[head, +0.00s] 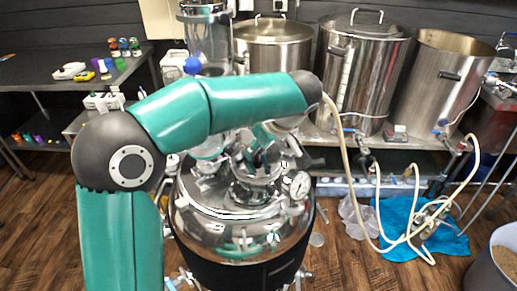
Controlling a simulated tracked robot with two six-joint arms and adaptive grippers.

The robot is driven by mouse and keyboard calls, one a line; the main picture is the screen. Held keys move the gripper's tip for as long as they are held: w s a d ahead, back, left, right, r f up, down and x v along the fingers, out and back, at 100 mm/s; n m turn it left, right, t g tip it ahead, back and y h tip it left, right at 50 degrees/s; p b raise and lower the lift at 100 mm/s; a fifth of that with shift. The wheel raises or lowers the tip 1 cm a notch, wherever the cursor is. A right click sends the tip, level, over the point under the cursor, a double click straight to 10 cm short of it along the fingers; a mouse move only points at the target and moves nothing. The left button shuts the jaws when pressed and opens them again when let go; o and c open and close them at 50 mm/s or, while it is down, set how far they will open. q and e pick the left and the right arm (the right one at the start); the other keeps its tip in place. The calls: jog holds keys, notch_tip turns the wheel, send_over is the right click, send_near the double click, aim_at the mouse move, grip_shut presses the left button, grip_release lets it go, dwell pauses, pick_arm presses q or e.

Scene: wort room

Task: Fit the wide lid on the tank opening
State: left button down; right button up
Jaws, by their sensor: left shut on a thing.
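The tank (232,222) is a shiny steel vessel with a domed top and a black lower jacket, standing at the middle front. My left arm arches over it from the left. My left gripper (262,155) points down just above the tank's top and is shut on the wide lid (258,178), a round steel piece. The lid is at or just above the tank opening, which is hidden beneath it. I cannot tell whether lid and rim touch. My right gripper is out of view.
A pressure gauge (300,185) stands up at the tank's right. Large steel pots (362,70) stand on a bench behind, with pale hoses (362,200) hanging down. A blue cloth (400,215) lies on the wooden floor. A dark table (70,75) stands at the back left.

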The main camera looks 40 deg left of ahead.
pick_arm(q)
jog(key=shift+f+b, duration=0.5)
jog(key=c, duration=1.1)
grip_release()
jog(key=shift+p+v, duration=3.15)
jog(key=shift+v, duration=2.4)
